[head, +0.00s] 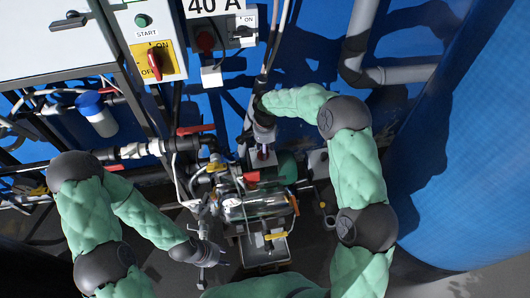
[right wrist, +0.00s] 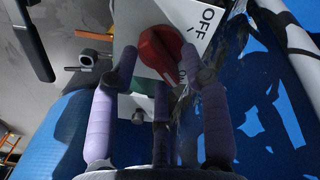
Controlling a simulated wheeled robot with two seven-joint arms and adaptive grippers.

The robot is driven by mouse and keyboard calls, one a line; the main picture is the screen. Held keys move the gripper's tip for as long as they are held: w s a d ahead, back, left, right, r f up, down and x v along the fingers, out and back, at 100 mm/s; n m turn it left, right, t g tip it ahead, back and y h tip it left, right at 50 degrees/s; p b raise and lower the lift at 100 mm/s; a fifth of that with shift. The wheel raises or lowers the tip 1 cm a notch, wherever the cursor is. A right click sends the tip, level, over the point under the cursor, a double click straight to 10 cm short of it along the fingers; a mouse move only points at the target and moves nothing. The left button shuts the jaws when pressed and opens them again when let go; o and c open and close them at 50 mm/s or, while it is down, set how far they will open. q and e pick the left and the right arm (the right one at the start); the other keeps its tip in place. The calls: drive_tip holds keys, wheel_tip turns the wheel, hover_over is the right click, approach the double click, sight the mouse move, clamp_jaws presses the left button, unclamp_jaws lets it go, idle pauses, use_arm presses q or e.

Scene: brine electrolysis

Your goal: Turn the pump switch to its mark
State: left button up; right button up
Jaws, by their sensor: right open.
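The pump switch is a red rotary knob (right wrist: 158,52) on a pale plate in the right wrist view. The plate reads OFF at the upper right; a second label by the knob's lower end is partly hidden. The knob lies aslant, its lower end to the right. My right gripper (right wrist: 160,75) is open, with its purple-padded fingers on either side of the knob; contact cannot be told. In the head view my right gripper (head: 264,138) points down above a small red knob on the pump rig. My left gripper (head: 206,258) hangs in front of the rig, its jaws unclear.
A control box with a yellow-plated red switch (head: 154,66) and a green START button (head: 142,20) is at upper left. Pipes and red-handled valves (head: 196,129) crowd the rig. A blue tank (head: 470,150) stands right.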

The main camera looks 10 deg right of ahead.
drive_tip(key=shift+f, duration=0.6)
clamp_jaws()
